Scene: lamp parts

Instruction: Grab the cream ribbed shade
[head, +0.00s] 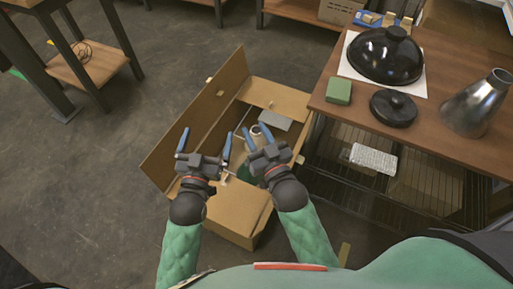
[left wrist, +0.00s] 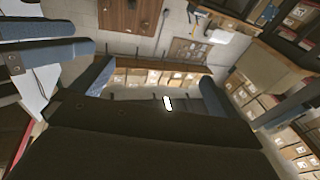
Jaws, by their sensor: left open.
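A small cream, rounded piece (head: 257,130) shows inside the open cardboard box in the head view, partly hidden by my right gripper; it may be the cream ribbed shade, but its ribs cannot be made out. My left gripper (head: 205,144) is open and empty over the left part of the box. In the left wrist view its spread fingers (left wrist: 155,88) have nothing between them. My right gripper (head: 257,136) has its fingers apart over the box, in front of the cream piece. I cannot tell whether it touches the piece.
A wooden table (head: 440,125) at right holds a black dome (head: 385,57), a black lid (head: 393,108), a metal cone (head: 475,105) and a green block (head: 338,91). A wire rack is below.

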